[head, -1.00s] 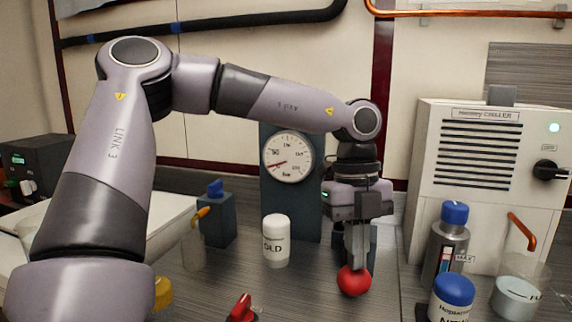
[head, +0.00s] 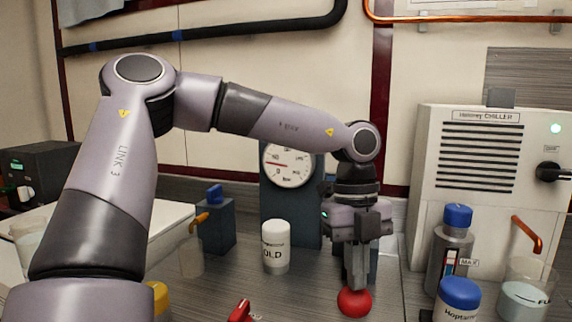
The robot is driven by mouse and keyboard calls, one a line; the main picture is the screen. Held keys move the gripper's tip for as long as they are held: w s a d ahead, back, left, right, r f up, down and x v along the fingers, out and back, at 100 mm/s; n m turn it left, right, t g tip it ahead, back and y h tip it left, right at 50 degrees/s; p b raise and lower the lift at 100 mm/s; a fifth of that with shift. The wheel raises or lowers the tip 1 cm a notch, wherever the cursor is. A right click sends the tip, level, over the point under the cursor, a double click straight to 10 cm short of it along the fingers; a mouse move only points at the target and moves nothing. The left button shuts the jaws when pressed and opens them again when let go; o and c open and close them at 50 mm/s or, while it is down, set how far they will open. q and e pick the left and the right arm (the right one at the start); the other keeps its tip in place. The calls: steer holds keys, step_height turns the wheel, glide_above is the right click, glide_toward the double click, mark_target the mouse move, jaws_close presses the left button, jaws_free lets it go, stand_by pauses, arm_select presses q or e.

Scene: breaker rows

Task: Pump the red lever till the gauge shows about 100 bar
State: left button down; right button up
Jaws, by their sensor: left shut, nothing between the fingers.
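The red lever's round knob (head: 354,303) is at the lower middle right. My left gripper (head: 357,286) is shut and points down, its fingertips at the top of the knob with nothing gripped between them. The rest of the lever is mostly hidden behind my gripper. The white round gauge (head: 289,164) is on a dark blue-grey upright panel (head: 291,220) behind. Its red needle points about level to the left. The top of the dial is hidden by my left arm, and the small numbers are hard to read. My right gripper is not in view.
A white bottle (head: 276,247) stands left of the gripper. A red-handled item (head: 240,311) lies at the front edge. A chiller box (head: 468,190), blue-capped bottles (head: 459,293) and a beaker (head: 524,290) stand at right. A blue-topped block (head: 216,225) is at left.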

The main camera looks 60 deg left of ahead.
arm_select(q)
steer(key=shift+a+r+p, duration=0.1)
steer(key=shift+r+p, duration=1.35)
steer(key=shift+r, duration=0.55)
steer(key=shift+r+p, duration=0.55)
steer(key=shift+r, duration=0.2)
step_height(320, 180, up, 2)
steer(key=shift+r+p, duration=0.1)
steer(key=shift+p, duration=0.7)
